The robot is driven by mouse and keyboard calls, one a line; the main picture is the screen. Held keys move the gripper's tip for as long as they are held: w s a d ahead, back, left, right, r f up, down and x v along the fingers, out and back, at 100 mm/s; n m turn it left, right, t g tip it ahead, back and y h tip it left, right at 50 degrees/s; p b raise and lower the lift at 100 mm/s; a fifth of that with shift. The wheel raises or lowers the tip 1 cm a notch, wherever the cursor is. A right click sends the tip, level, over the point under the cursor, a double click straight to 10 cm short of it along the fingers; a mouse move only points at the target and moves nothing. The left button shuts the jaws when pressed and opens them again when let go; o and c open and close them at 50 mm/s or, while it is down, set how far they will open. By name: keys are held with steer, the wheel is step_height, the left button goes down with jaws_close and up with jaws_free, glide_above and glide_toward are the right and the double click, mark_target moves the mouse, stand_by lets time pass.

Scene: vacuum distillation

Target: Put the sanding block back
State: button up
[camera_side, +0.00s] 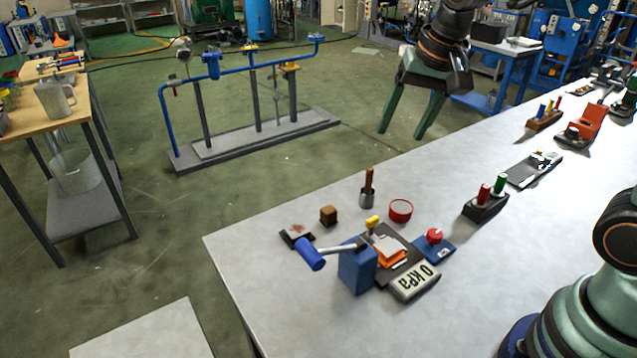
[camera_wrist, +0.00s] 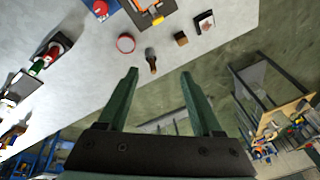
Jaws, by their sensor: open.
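The sanding block appears to be the small brown cube (camera_side: 328,215) standing on the grey table near its left end. It also shows in the wrist view (camera_wrist: 181,39), beyond my fingertips. A small dark holder (camera_side: 297,236) with a pale, brown-stained top lies just left of and nearer than the cube; it is also in the wrist view (camera_wrist: 205,22). My gripper (camera_side: 402,132) is open and empty, raised above and behind the table's back edge. In the wrist view its two fingers (camera_wrist: 160,73) are wide apart, with nothing between them.
A cup with a wooden-handled tool (camera_side: 367,190) and a red round dish (camera_side: 400,210) stand right of the cube. A blue block with a lever (camera_side: 357,268) and a "0 kPa" display (camera_side: 415,281) are in front. A red-and-green-topped holder (camera_side: 485,205) stands further right.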

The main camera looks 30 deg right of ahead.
steer(key=s+d+n+t, duration=0.2)
steer(key=s+n, duration=0.5)
steer(key=s, duration=0.1)
steer(key=shift+s+d+f, duration=0.25)
steer(key=shift+s, duration=0.1)
stand_by(0.8)
